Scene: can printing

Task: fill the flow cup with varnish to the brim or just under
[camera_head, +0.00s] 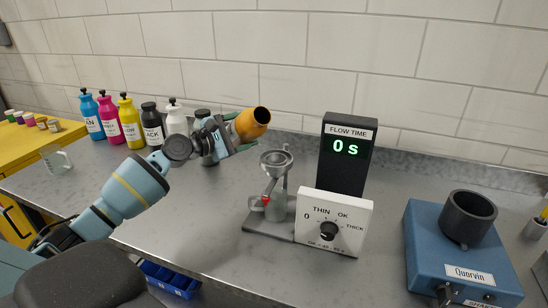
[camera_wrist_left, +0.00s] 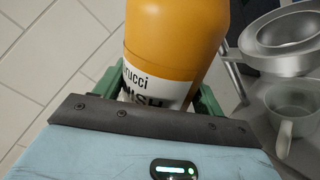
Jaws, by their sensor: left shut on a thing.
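My left gripper (camera_head: 234,138) is shut on an orange varnish bottle (camera_head: 251,123). The bottle is tilted, its dark open mouth facing right and up, to the left of and above the flow cup. In the left wrist view the bottle (camera_wrist_left: 172,45) sits between green fingers, its label partly hidden. The metal flow cup (camera_head: 276,160) is on a stand with a grey base (camera_head: 270,217). It also shows in the left wrist view (camera_wrist_left: 285,38); its fill level cannot be told. A cup with a handle (camera_wrist_left: 290,105) is below it. My right gripper is not in view.
A flow time display (camera_head: 347,150) reads 0 s behind a white dial box (camera_head: 333,222). A blue shaker (camera_head: 462,250) stands at the right. Several ink bottles (camera_head: 130,120) and a glass beaker (camera_head: 56,158) stand at the left. The front middle counter is clear.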

